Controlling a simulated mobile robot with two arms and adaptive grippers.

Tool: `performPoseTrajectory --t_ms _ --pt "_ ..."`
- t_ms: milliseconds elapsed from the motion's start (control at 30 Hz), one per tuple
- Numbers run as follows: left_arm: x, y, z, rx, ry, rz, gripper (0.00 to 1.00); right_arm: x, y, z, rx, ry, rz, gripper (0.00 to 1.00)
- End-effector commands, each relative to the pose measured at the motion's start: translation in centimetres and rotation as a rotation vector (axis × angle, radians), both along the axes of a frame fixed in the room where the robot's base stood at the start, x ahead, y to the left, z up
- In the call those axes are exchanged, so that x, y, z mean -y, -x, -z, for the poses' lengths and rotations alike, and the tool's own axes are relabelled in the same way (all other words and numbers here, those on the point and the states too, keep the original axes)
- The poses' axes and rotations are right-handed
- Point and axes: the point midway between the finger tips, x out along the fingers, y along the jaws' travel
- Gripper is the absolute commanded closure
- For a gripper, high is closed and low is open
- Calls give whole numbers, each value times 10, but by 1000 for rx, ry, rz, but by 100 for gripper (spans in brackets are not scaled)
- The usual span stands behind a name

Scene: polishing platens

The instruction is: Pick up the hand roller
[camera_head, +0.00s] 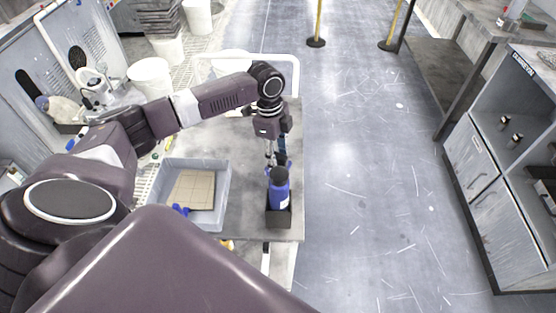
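My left gripper (277,157) points down at the right side of the grey table (232,140). It is right behind and above a blue bottle (279,193) with a dark top, which stands upright in a black holder (279,217). The fingers are small and partly hidden by the bottle's top, so I cannot tell whether they are open or touch it. A small blue item (181,210) lies at the front left of a grey tray (222,213); it may be the hand roller's handle, but it is too small to be sure. My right gripper is out of view.
A tan gridded plate (191,189) lies in the tray. A white rail (247,57) edges the table's back. White buckets (150,75) stand at the back left. The floor to the right is clear up to a grey cabinet (500,165).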

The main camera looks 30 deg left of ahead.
Motion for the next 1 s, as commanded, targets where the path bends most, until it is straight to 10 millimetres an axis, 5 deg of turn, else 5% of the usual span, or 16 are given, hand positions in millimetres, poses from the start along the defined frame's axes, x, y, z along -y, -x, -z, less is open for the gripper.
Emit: performPoseTrajectory --t_ms 133,500,1000 --pt "0 0 0 0 0 0 62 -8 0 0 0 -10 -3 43" --pt "0 0 0 -1 0 0 100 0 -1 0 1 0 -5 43" --pt "0 -1 -7 2 1 0 100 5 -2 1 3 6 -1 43"
